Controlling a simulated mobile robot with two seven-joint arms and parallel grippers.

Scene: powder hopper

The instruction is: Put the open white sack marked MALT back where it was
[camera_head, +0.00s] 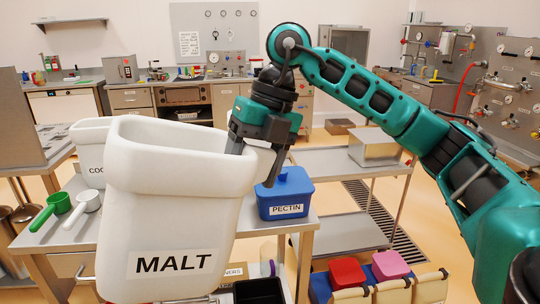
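The open white sack marked MALT (165,205) is large in the near left. It tilts slightly, its mouth is open, and its bottom reaches the lower picture edge. My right gripper (256,166) is at the sack's right rim, with one finger inside the mouth and the other outside. It appears shut on the sack's wall, and the sack appears held up in front of the table (60,243). The sack hides much of the table. My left gripper is not in view.
Behind the sack is another white container marked COO..., partly hidden (92,160). Green (52,208) and white (84,208) scoops lie left. A blue PECTIN box (286,193) stands right. Pink (390,265) and red (346,272) packs sit in a low rack. A steel cart (350,232) stands beyond.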

